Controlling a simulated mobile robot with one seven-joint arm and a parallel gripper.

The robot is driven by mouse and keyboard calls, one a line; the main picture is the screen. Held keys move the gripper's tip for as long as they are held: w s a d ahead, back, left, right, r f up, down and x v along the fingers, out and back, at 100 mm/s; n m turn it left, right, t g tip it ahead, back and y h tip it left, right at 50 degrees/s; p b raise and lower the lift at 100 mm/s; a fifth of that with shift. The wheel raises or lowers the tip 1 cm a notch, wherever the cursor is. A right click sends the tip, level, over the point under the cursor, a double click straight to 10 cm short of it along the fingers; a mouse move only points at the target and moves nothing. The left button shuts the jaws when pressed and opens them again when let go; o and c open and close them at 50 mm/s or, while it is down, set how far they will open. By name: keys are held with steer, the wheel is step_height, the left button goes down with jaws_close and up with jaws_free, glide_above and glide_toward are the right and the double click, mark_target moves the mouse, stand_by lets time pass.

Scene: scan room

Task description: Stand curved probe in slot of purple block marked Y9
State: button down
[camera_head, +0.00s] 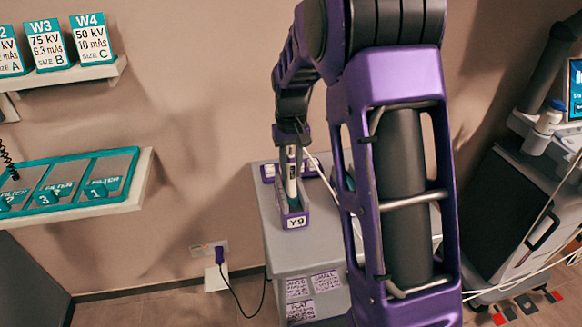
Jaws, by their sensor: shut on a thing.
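The purple block marked Y9 (296,221) sits on the grey cabinet top, its white label facing me. The white probe (291,178) is upright above the block, and its lower end meets the block's slot area in the picture. I cannot tell how deep it sits or whether it touches the bottom. My gripper (291,147) is shut on the probe's upper part, pointing down. The probe's top is hidden by the gripper.
Another purple block (268,173) stands behind on the grey cabinet (272,252). A white cable runs right from near the gripper, behind my arm. Left are a filter tray (130,190) and a shelf (60,78) with teal cards. A dark machine (515,215) stands right.

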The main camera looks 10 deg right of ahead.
steer(key=shift+f, duration=0.2)
steer(key=c, duration=0.6)
jaws_free()
step_height(320, 180, up, 17)
steer(key=p, duration=0.3)
steer(key=shift+r, duration=0.2)
steer(key=shift+a, duration=0.1)
